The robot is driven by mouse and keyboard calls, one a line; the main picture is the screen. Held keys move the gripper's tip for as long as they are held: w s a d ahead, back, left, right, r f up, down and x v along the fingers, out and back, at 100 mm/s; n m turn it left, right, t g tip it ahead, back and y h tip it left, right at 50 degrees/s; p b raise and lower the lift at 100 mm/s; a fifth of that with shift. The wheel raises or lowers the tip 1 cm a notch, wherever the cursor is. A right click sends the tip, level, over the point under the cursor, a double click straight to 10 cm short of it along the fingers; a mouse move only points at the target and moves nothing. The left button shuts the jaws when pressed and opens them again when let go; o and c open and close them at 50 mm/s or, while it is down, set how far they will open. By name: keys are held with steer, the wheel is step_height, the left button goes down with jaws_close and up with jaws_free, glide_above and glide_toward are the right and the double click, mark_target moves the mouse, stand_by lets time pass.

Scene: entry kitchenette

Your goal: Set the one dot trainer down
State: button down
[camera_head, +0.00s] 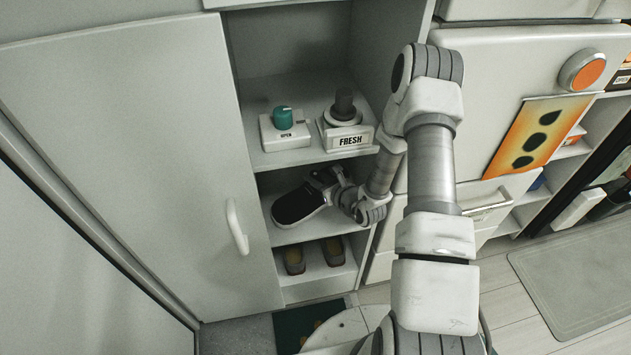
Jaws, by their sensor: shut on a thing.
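A dark shoe-shaped thing with a pale rim, which I take for the one dot trainer (298,206), is in the middle compartment of the open cabinet. No dot shows on it from here. My gripper (324,183) reaches in from the right and is shut on the trainer at its right end. The fingertips are small and partly hidden. The trainer is over the middle shelf (290,238); I cannot tell whether it touches the shelf.
A teal-knobbed box (285,134) and a FRESH-labelled stand (346,137) occupy the shelf above. A pair of dark shoes, left (294,258) and right (333,251), sits on the shelf below. The cabinet door (150,170) stands at the left. Drawers (490,205) are at the right.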

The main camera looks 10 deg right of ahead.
steer(key=shift+f, duration=0.2)
steer(key=c, duration=0.7)
jaws_free()
